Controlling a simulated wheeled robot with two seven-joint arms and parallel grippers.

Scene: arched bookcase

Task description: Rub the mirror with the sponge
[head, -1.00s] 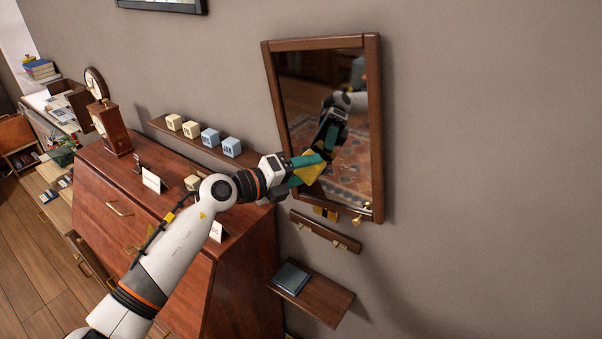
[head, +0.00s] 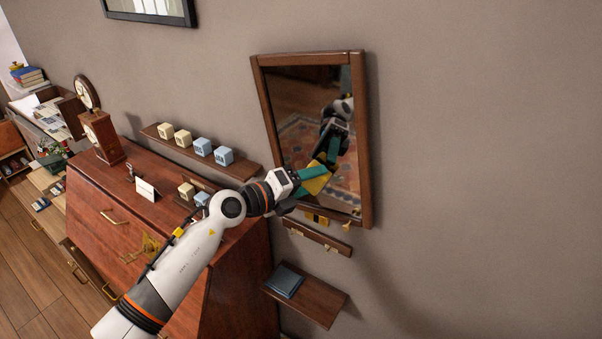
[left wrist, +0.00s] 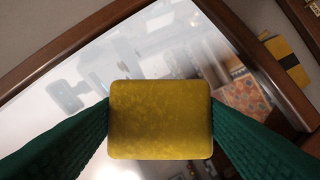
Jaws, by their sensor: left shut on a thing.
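The mirror (head: 292,110) hangs on the grey wall in a brown wooden frame. My left gripper (head: 314,180), with green fingers, is at the lower part of the glass. It is shut on the yellow sponge (head: 319,184). In the left wrist view the sponge (left wrist: 160,120) sits between both fingers, in front of the mirror glass (left wrist: 90,75). The gripper's reflection comes up close to the sponge; I cannot tell for sure whether the sponge touches the glass. The glass looks whitish and hazy at left in the wrist view. My right gripper is not in view.
A yellow-and-black piece (head: 317,218) and a small hook rail (head: 316,237) are below the mirror. A shelf with a blue book (head: 285,281) is lower. At left are a wooden desk (head: 105,200) and a shelf of cubes (head: 184,138). The wall at right is bare.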

